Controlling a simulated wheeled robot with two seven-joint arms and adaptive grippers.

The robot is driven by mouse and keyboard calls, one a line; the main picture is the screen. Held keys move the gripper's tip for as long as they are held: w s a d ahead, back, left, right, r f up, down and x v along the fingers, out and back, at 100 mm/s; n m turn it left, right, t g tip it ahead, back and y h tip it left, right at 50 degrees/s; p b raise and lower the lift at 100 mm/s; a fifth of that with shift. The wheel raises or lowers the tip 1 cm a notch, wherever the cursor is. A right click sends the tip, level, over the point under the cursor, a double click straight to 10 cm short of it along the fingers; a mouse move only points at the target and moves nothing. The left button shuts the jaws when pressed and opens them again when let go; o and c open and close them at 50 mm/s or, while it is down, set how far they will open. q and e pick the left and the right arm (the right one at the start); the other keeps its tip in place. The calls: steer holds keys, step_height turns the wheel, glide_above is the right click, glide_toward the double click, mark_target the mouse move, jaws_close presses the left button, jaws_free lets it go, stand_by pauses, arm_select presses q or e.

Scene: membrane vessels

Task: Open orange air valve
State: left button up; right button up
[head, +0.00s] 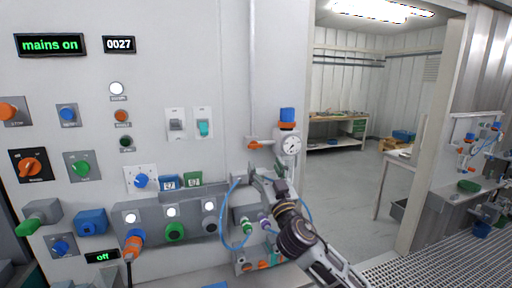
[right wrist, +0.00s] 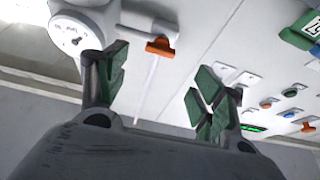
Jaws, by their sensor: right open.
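The orange air valve handle (head: 254,144) sits on a small pipe fitting on the wall panel, left of a round white gauge (head: 291,145). In the right wrist view the orange handle (right wrist: 160,46) shows beyond the fingers, near the top middle, with the gauge (right wrist: 72,36) to its left. My right gripper (head: 264,180) is below the valve in the head view and apart from it. Its two green-padded fingers (right wrist: 160,78) are spread with nothing between them. My left gripper is not in view.
A blue-topped orange part (head: 287,118) stands above the gauge. A blue hose (head: 224,220) loops beside my right gripper. A grey control box (head: 170,222) with lamps and plugs lies to the left. A doorway opens at the right onto a room with a workbench (head: 330,117).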

mark_target(256, 147)
steer(key=shift+p+x, duration=1.3)
steer(key=shift+x, duration=3.75)
steer(key=shift+c, duration=0.4)
steer(key=c, duration=0.9)
